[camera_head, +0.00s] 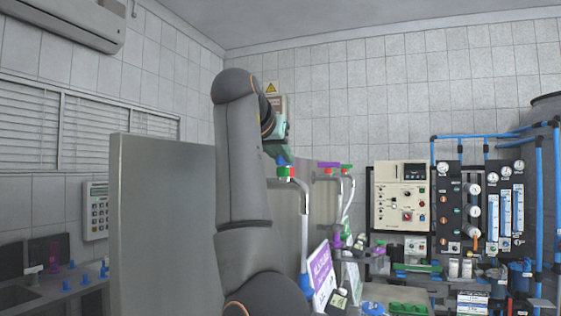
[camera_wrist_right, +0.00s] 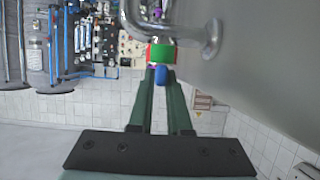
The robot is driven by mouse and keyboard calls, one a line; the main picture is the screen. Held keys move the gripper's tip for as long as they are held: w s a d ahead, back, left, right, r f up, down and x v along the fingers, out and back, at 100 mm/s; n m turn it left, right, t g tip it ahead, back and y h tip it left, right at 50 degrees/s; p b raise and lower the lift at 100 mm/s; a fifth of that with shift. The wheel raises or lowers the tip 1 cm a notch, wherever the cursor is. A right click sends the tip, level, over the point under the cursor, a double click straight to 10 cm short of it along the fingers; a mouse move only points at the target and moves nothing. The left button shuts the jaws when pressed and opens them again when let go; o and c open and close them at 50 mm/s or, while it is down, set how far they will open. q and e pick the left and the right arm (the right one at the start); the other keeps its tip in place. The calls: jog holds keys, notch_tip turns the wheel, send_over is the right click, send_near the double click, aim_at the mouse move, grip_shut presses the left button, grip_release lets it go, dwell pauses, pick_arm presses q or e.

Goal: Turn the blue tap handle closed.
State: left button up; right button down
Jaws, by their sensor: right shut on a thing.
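The blue tap handle (camera_wrist_right: 161,74) shows in the right wrist view, beside the green and red collar (camera_wrist_right: 160,54) of a curved metal tap (camera_wrist_right: 198,38). My right gripper (camera_wrist_right: 160,86) has its two dark green fingers on either side of the handle and is shut on it. In the head view, my right gripper (camera_head: 282,152) reaches down from above to the tap's top, just over the green and red collar (camera_head: 285,172). The handle is mostly hidden there by the fingers. My left gripper is not in view.
Another tap with a purple and red top (camera_head: 329,166) stands just to the right. Below are a purple-and-white sign (camera_head: 321,268) and bottles. A control box (camera_head: 401,196) and gauge panel (camera_head: 490,205) with blue pipes stand further right.

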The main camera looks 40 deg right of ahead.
jog(key=c, duration=0.9)
grip_release()
jog(key=shift+o, duration=0.2)
jog(key=shift+a, duration=0.1)
jog(key=v, duration=1.2)
jog(key=shift+r, duration=0.15)
jog(key=shift+s+a, duration=0.1)
jog(key=shift+s, duration=0.05)
